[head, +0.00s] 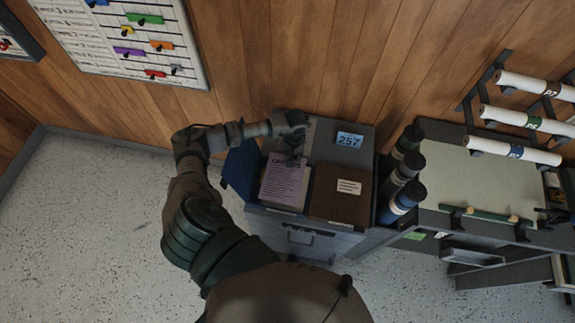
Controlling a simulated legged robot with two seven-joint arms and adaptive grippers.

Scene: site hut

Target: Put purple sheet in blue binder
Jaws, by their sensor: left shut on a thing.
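The purple sheet (285,184) has printed lines and a heading. It is on or just above the cabinet top, beside the raised blue flap of the blue binder (240,169). The rest of the binder is mostly hidden, and I cannot tell whether the sheet touches it. My left gripper (294,158) points down at the sheet's far edge and is shut on it; the fingertips are dark and small here. My right gripper is not in view.
A brown binder or box (340,196) with a white label lies right of the sheet. A blue "257" card (350,139) is behind it. The grey cabinet (300,236) stands against the wood wall; floor at left is clear.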

